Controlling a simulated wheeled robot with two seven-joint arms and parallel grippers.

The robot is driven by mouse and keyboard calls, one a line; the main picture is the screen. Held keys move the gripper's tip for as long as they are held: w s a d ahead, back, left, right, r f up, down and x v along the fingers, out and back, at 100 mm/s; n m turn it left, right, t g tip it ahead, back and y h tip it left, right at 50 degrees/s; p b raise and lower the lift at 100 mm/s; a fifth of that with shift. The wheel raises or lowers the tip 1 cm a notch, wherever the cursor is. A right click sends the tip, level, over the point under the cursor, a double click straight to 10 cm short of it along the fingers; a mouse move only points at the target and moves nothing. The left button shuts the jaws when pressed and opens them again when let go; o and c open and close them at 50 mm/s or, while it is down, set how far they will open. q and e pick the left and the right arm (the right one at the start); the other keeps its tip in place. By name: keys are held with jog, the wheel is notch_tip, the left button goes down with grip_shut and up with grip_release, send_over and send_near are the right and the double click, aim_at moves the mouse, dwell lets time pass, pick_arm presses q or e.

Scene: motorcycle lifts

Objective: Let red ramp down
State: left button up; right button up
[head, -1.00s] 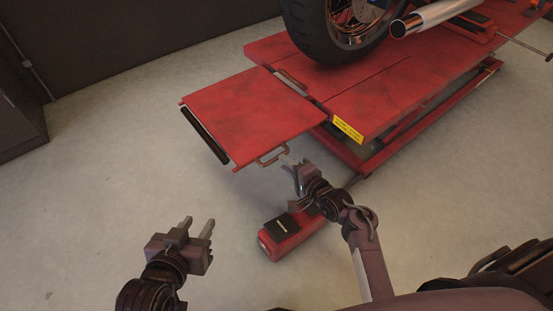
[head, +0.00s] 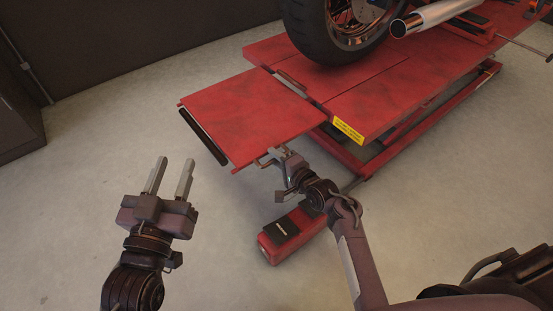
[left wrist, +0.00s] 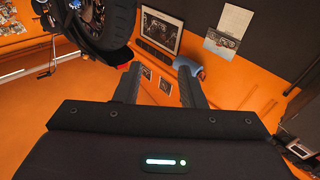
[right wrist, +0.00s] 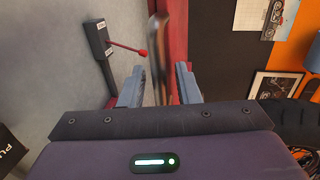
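The red ramp (head: 245,115) extends from the end of the red lift deck (head: 370,90), roughly level with it. A brown metal handle (head: 264,161) sticks out from the ramp's near side edge. My right gripper (head: 276,153) is at this handle. In the right wrist view the handle bar (right wrist: 159,60) stands between the two open fingers (right wrist: 160,86), with gaps visible beside it. My left gripper (head: 170,177) is open and empty, above the floor to the left of the ramp's near corner. The left wrist view also shows its fingers apart (left wrist: 159,85).
A motorcycle's rear wheel (head: 335,30) stands on the deck. A red pedal unit (head: 290,232) with a black top lies on the floor below my right arm. A dark cabinet (head: 18,115) stands at the left. The floor left of the ramp is clear.

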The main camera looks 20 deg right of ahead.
grip_shut()
jog(key=shift+f, duration=0.15)
